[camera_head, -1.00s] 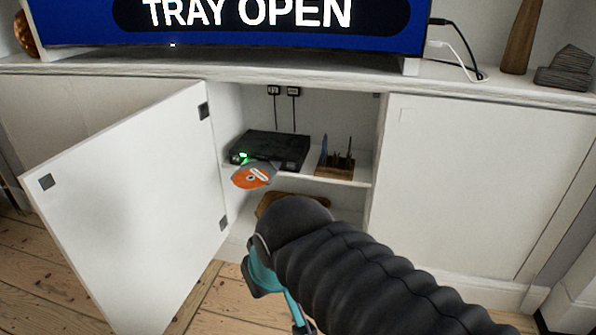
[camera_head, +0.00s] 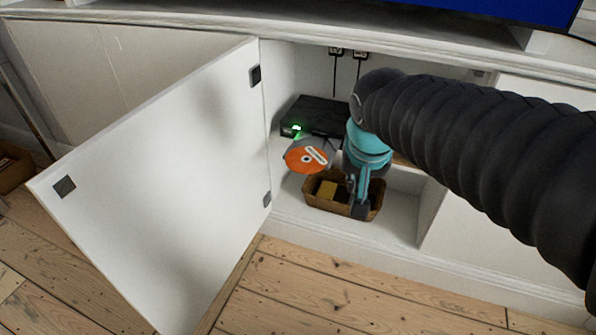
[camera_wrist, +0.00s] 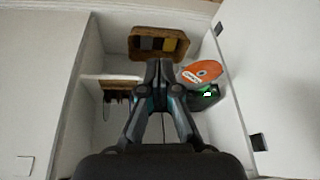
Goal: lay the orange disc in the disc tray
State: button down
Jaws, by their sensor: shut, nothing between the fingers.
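The orange disc (camera_head: 306,158) lies on the grey disc tray (camera_head: 326,147), which sticks out from the front of the black player (camera_head: 316,115) on the cabinet shelf. A green light glows on the player's front. The disc also shows in the wrist view (camera_wrist: 203,71), right of my fingers, with the player (camera_wrist: 206,97) below it. Whether the disc sits flat in the tray's recess I cannot tell. My gripper (camera_head: 360,210) is shut and empty, to the right of the disc and apart from it. In the wrist view my fingertips (camera_wrist: 160,66) are together.
A wooden basket (camera_head: 313,203) with several items stands on the cabinet floor below the tray, close to my gripper. The white cabinet door (camera_head: 165,180) stands open at left. A shelf edge (camera_wrist: 108,77) lies beside my fingers. Floorboards in front are clear.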

aim_at(305, 162)
jog(key=w+a+f+m+g+h, duration=0.1)
jog(key=w+a+f, duration=0.2)
jog(key=w+a, duration=0.35)
jog(key=w+a+f+m, duration=0.1)
jog(key=w+a+f, duration=0.2)
jog(key=w+a, duration=0.3)
jog(key=w+d+f, duration=0.1)
jog(key=w+f, duration=0.4)
jog(key=f, duration=0.3)
jog(key=shift+d+f+p, duration=0.25)
jog(key=shift+f+p, duration=0.1)
jog(key=shift+f, duration=0.05)
jog(key=w, duration=0.2)
jog(key=w+d, duration=0.1)
jog(key=w, duration=0.1)
jog(key=w+d, duration=0.1)
jog(key=w, duration=0.1)
